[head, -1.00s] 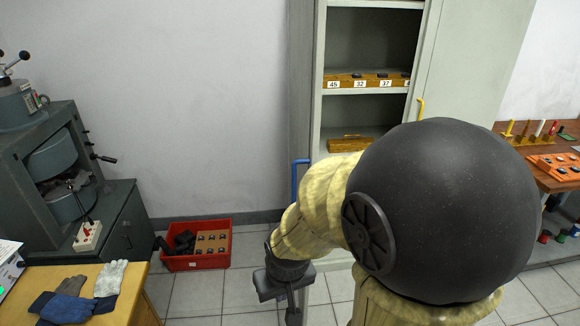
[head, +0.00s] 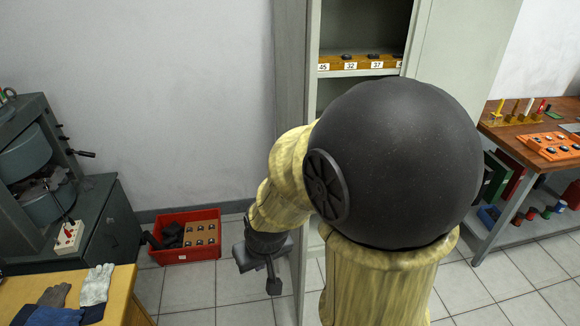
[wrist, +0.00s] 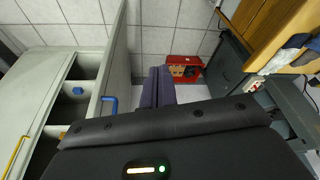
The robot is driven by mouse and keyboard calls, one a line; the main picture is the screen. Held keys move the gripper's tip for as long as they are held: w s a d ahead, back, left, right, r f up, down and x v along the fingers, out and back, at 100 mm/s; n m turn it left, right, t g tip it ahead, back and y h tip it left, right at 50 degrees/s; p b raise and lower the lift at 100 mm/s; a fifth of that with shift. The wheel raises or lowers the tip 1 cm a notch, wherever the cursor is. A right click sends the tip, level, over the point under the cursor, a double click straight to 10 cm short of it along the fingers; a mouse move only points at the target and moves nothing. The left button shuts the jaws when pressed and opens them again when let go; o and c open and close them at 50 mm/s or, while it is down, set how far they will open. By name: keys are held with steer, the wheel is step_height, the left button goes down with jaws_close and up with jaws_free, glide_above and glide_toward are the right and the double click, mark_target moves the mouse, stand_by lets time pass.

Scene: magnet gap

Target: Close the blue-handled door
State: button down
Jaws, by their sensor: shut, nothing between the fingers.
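The grey cabinet's blue-handled door (head: 292,70) stands open at the cabinet's left side and shows nearly edge-on in the head view. In the wrist view the door panel (wrist: 116,62) shows with its blue handle (wrist: 108,103). My arm hides the handle in the head view. My gripper (head: 272,284) is low, left of the door, with its fingers together and empty. In the wrist view the dark fingers (wrist: 158,88) are right of the blue handle, apparently apart from it.
The cabinet's other door (head: 460,50) stands open at right; its yellow handle (wrist: 15,156) shows in the wrist view. A red crate (head: 186,258) lies on the floor by the wall. A wooden table (head: 118,292) is at front left, a workbench (head: 500,135) at right.

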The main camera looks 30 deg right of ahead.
steer(key=w+r+n+t+h+p, duration=0.1)
steer(key=w+t+h, duration=0.15)
steer(key=w, duration=0.65)
steer(key=w+r+n+t+h, duration=0.1)
steer(key=w+t, duration=0.2)
steer(key=w, duration=0.6)
steer(key=d+r+n+g+h+p, duration=0.1)
steer(key=d+r+h, duration=0.3)
steer(key=h, duration=0.9)
steer(key=shift+d+n+g+p, duration=0.35)
steer(key=shift+d+n+p, duration=0.15)
steer(key=shift+n, duration=0.2)
steer(key=s+d+p+x, duration=0.1)
steer(key=s+x, duration=0.1)
steer(key=x, duration=1)
steer(key=shift+d, duration=0.45)
